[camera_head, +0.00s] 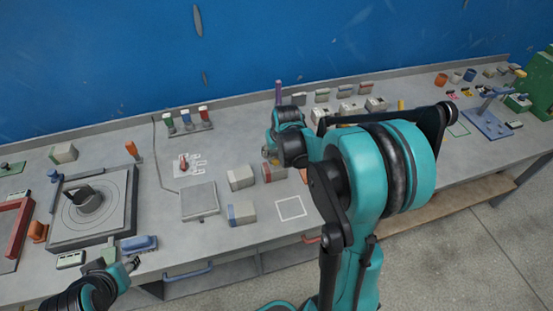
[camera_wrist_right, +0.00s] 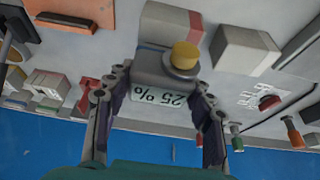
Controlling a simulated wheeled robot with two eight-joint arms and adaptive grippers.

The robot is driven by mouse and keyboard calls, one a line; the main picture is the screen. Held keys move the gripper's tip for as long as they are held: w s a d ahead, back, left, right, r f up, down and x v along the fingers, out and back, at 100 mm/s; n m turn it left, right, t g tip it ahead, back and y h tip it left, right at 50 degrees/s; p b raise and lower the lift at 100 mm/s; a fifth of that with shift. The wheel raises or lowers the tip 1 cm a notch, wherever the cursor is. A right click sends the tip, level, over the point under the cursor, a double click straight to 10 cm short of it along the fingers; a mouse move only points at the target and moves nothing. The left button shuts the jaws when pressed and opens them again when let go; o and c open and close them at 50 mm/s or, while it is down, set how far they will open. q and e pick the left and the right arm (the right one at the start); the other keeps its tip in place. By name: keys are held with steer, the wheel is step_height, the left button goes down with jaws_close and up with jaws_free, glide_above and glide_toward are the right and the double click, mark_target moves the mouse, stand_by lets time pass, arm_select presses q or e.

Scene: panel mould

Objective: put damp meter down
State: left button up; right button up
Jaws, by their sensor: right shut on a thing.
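The damp meter (camera_wrist_right: 150,68) is a grey box with a yellow round knob and a display reading "25 %", upside down in the right wrist view. My right gripper (camera_wrist_right: 162,82) is shut on it, with one dark-padded finger along each side. In the head view my right gripper (camera_head: 272,150) is over the middle of the bench, and my own arm largely hides the meter. My left gripper (camera_head: 130,266) is at the lower left by the bench's front edge; its jaw state is unclear.
A white outlined square (camera_head: 291,208) lies empty on the grey bench. Near it are a blue-and-white block (camera_head: 242,213), a pale block (camera_head: 240,177) and a flat grey plate (camera_head: 199,201). A rack with coloured tools (camera_head: 187,127) stands behind. A round turntable (camera_head: 90,202) is at the left.

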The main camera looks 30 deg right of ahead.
mark_target(276, 158)
step_height(276, 158, down, 3)
steer(key=shift+d+b, duration=0.1)
steer(key=shift+b, duration=0.4)
steer(key=shift+f, duration=0.25)
steer(key=shift+f, duration=0.15)
steer(key=o, duration=1.6)
steer(key=shift+o, duration=0.2)
